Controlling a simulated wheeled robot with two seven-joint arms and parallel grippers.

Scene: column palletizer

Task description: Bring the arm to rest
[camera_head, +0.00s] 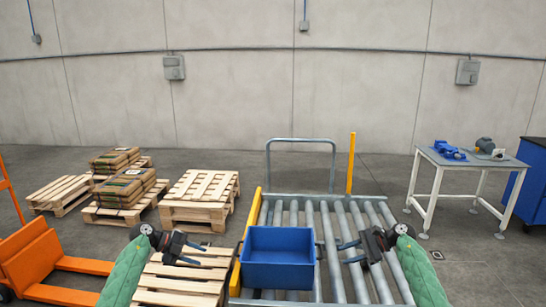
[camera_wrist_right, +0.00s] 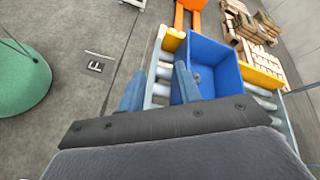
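My left gripper (camera_head: 203,253) hangs above the wooden pallet at front left, its dark fingers apart with nothing between them. My right gripper (camera_head: 340,253) is over the roller conveyor, to the right of the blue bin (camera_head: 280,277), its fingers apart and empty. In the right wrist view the blue fingers of the right gripper (camera_wrist_right: 158,88) are spread, with the blue bin (camera_wrist_right: 217,62) beyond them. Both grippers are clear of the bin. The bin appears empty and upright on the rollers.
The roller conveyor (camera_head: 357,225) has yellow side parts and a yellow post (camera_head: 351,163). Wooden pallets (camera_head: 200,190), some with stacked sacks (camera_head: 125,187), stand left. An orange pallet jack (camera_head: 35,258) is at far left. A table (camera_head: 470,160) with tools stands right.

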